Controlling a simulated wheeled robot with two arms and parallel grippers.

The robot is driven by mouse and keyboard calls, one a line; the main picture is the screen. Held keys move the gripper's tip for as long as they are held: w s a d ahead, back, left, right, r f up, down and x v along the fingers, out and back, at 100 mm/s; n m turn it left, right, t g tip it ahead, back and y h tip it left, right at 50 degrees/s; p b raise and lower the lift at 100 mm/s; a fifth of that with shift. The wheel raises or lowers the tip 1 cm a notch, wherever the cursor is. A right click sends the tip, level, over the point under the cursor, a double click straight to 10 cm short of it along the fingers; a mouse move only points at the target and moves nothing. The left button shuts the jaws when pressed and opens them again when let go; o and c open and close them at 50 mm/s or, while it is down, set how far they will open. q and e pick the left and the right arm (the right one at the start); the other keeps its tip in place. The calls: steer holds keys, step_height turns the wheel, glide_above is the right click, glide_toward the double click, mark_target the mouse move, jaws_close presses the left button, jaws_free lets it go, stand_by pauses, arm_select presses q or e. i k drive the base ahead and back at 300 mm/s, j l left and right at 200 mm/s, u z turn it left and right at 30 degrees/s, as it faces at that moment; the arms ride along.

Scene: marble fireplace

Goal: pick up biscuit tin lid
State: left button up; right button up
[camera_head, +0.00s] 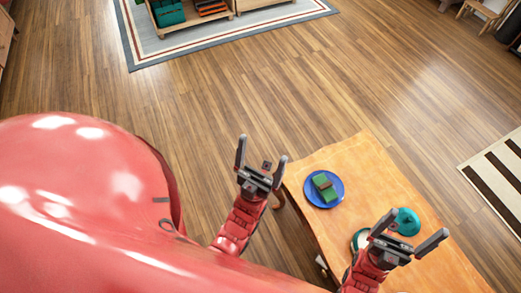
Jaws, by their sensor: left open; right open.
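A teal round thing (408,217), which looks like the biscuit tin lid, lies on the wooden table (355,160) at the lower right. I cannot tell for sure which is the lid. My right gripper (420,222) is open over the table, with its left finger close to the teal thing in the picture; contact cannot be told. My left gripper (261,148) is open and empty, left of the table over the floor.
Bare floor (260,80) lies beyond the table. A rug (130,45) with a low wooden shelf or crate is at the top, and a striped mat (500,170) at right.

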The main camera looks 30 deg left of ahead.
mark_target(408, 220)
steer(key=k+z, duration=0.2)
steer(key=z, duration=0.15)
steer(key=k+z, duration=0.15)
steer(key=z, duration=0.2)
